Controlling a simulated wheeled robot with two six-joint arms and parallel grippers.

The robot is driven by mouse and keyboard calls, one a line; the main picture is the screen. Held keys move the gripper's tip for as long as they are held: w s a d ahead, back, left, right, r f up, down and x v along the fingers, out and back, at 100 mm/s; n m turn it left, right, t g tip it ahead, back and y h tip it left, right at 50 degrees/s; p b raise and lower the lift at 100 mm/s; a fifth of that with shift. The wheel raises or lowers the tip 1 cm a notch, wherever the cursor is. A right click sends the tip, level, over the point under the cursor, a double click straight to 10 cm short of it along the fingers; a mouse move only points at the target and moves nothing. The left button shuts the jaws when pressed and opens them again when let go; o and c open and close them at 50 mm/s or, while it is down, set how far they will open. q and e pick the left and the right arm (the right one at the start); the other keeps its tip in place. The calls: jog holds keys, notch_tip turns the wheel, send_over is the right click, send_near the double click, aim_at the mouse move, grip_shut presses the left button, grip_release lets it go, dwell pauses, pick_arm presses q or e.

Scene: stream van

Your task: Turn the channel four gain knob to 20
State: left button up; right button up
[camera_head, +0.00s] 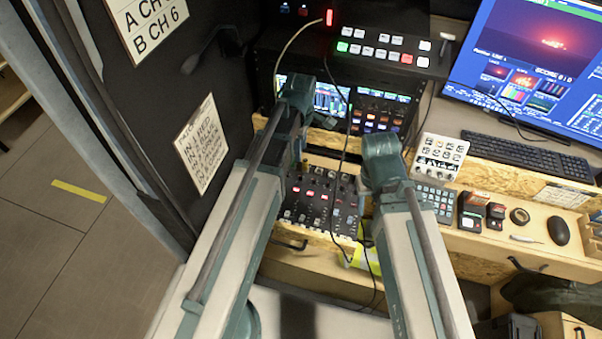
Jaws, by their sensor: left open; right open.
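The audio mixer (322,205) is a dark panel with rows of small knobs and lit red and white buttons. It is set in the wooden desk between my two arms. I cannot tell which knob is the channel four gain, or read its setting. My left arm crosses the mixer's left side, and its teal joint is above the panel's upper left. My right arm's teal joint is just right of the panel. That arm covers the area right of the mixer. The jaws of both grippers are hidden behind the arm links.
Black cables hang across the mixer. A rack with lit screens (380,110) and a button panel (385,48) stand behind it. Right are a white button box (440,157), keyboard (530,156), monitor (535,60) and mouse (558,230). A dark wall with paper signs (201,144) bounds the left.

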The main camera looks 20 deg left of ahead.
aim_at(301, 175)
pick_arm(q)
notch_tip(301, 175, down, 13)
jog(key=b, duration=1.2)
jog(key=shift+r, duration=0.1)
jog(key=shift+c, duration=0.3)
grip_shut()
